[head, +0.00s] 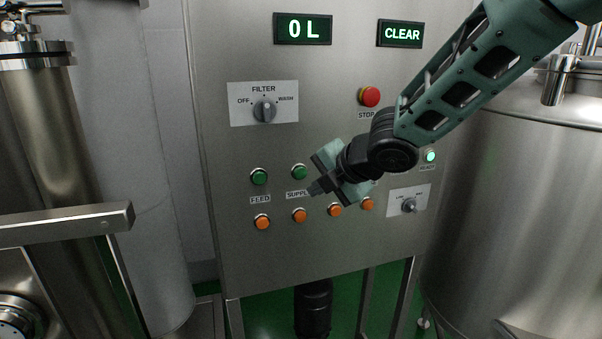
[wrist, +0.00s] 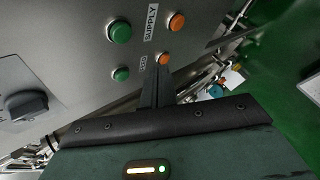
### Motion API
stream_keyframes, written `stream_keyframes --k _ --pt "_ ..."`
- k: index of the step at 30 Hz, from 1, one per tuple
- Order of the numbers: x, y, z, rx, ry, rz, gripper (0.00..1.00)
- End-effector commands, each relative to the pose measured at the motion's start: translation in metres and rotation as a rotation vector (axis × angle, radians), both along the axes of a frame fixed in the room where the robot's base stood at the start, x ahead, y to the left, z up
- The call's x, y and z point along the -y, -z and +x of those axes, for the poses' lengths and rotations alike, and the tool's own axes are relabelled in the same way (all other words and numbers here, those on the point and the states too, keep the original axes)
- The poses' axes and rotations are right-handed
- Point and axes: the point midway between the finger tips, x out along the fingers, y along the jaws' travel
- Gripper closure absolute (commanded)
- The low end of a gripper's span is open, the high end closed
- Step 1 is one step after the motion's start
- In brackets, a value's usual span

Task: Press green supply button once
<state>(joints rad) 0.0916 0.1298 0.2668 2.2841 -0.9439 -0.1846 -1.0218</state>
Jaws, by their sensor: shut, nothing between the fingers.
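The green supply button (head: 300,171) sits on the steel panel above the SUPPLY label (head: 296,194). It also shows in the wrist view (wrist: 119,32), beside its sideways label. My gripper (head: 314,189) is shut and empty, its fingertips just right of and below this button in the head view, overlapping the label's right end. In the wrist view the shut fingers (wrist: 158,72) point toward the panel near the FEED label and the orange feed-side button, with the supply button uncovered. I cannot tell the exact gap to the panel.
A green FEED button (head: 259,177) is left of the supply button. Orange buttons (head: 300,215) line the row below. A red STOP button (head: 370,97), a filter knob (head: 264,110) and displays reading 0 L (head: 303,29) and CLEAR (head: 400,33) are higher. Steel tanks flank the panel.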

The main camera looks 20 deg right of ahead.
Motion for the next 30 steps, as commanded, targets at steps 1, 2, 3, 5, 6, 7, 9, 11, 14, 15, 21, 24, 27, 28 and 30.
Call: stream_keyframes --k 1,2,3,5,6,7,9,11,14,15,21,24,27,28,30 --pt "0.000 -0.001 0.008 -0.001 0.001 0.001 1.00" --pt "0.000 -0.001 0.012 -0.003 0.001 0.001 1.00" --pt "0.000 -0.001 0.018 -0.001 0.001 0.001 1.00" --pt "0.000 -0.001 0.026 -0.003 0.001 0.001 1.00" --pt "0.000 -0.001 0.031 -0.001 0.001 0.001 1.00" --pt "0.000 -0.001 0.034 -0.002 0.001 0.001 1.00" --pt "0.000 -0.002 0.041 -0.001 0.001 0.002 1.00" --pt "0.000 -0.001 0.046 -0.002 0.001 0.001 1.00" --pt "0.000 -0.001 0.052 0.000 0.001 0.001 1.00" --pt "0.000 -0.001 0.053 0.000 0.001 0.001 1.00" --pt "0.000 0.000 0.055 0.000 0.000 0.000 1.00" --pt "0.000 0.000 0.055 0.000 0.000 0.000 1.00" --pt "0.000 0.000 0.055 0.000 0.000 0.000 1.00" --pt "0.000 0.000 0.055 0.000 0.000 0.000 1.00" --pt "0.000 0.000 0.055 0.000 0.000 0.000 1.00"
